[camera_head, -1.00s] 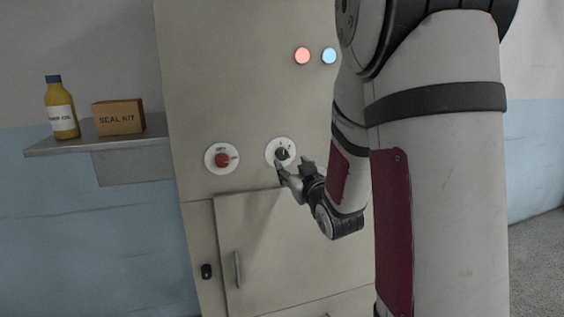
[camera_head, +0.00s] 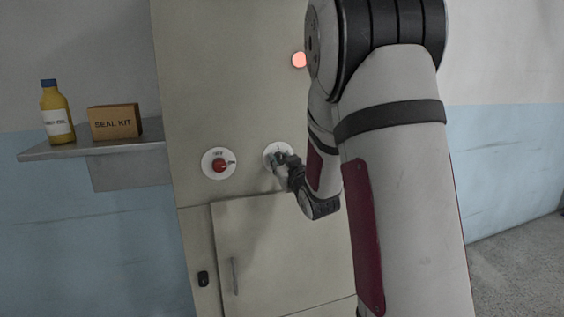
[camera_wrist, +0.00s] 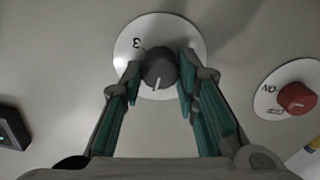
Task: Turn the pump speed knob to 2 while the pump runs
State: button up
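The pump speed knob is a dark grey round knob (camera_wrist: 158,68) on a white dial plate (camera_wrist: 192,32) in the wrist view. A white pointer line on it points toward the bottom of that picture. In the head view my gripper (camera_head: 281,162) is at the dial (camera_head: 270,150) and covers most of the knob.
A red switch knob (camera_head: 220,166) with OFF and ON labels is left of the dial, its mark toward ON. A reddish lamp (camera_head: 299,60) glows above. A cabinet door (camera_head: 270,250) is below. A shelf (camera_head: 100,149) holds a yellow bottle (camera_head: 56,115) and SEAL KIT box (camera_head: 115,122).

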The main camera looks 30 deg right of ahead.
jog(key=c, duration=0.3)
jog(key=shift+c, duration=0.2)
jog(key=m+b, duration=0.1)
jog(key=m, duration=0.3)
jog(key=shift+d+m+b, duration=0.1)
jog(key=shift+m+b, duration=0.2)
jog(key=shift+b, duration=0.05)
jog(key=m, duration=0.3)
jog(key=shift+m, duration=2.1)
